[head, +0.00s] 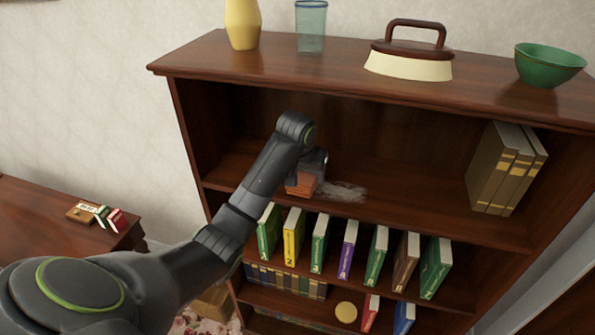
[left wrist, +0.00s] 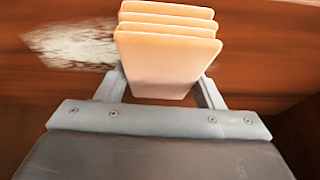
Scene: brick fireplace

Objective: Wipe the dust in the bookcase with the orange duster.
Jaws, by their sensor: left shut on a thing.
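The bookcase (head: 300,82) is dark wood and stands ahead of me. A pale grey patch of dust (head: 345,191) lies on its upper shelf, left of the middle; it also shows in the left wrist view (left wrist: 72,46), left of the duster. My left gripper (head: 307,178) reaches into that shelf and is shut on the orange duster (head: 301,186). In the left wrist view the layered orange duster (left wrist: 165,60) sits between the two fingers, just beside the dust. Whether it touches the shelf I cannot tell. My right gripper is not in view.
Brown and gold books (head: 501,170) stand at the upper shelf's right end. Several colored books (head: 348,243) stand on the shelf below. A yellow vase (head: 242,24), glass (head: 311,27), brown-handled object (head: 410,62) and green bowl (head: 549,65) stand on top. A low table (head: 40,205) is at left.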

